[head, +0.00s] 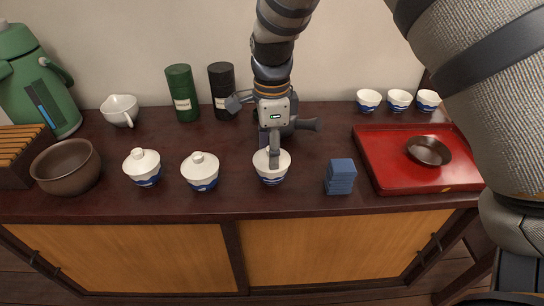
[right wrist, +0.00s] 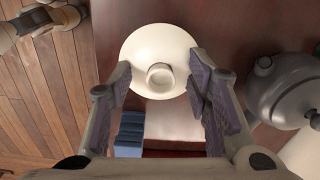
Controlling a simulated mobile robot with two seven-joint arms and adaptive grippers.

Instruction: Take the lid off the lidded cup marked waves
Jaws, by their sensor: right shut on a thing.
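My right gripper (head: 273,161) reaches down from above onto the third lidded cup (head: 271,178), a white cup with a blue pattern low on its side. In the right wrist view my right gripper (right wrist: 160,72) has one finger on each side of the round white lid (right wrist: 150,43), with the lid's ring knob between them. It is shut on the lid. The lid looks level and at the cup's top; I cannot tell if there is a gap. Two similar lidded cups, one left (head: 145,177) and one middle (head: 203,183), stand to the left.
A dark teapot (head: 305,125) stands close behind the gripped cup. A blue block (head: 340,177) and a red tray (head: 376,183) with a dark bowl (head: 429,150) are to the right. Canisters (head: 183,92) (head: 222,88) stand behind. The cabinet's front edge is close.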

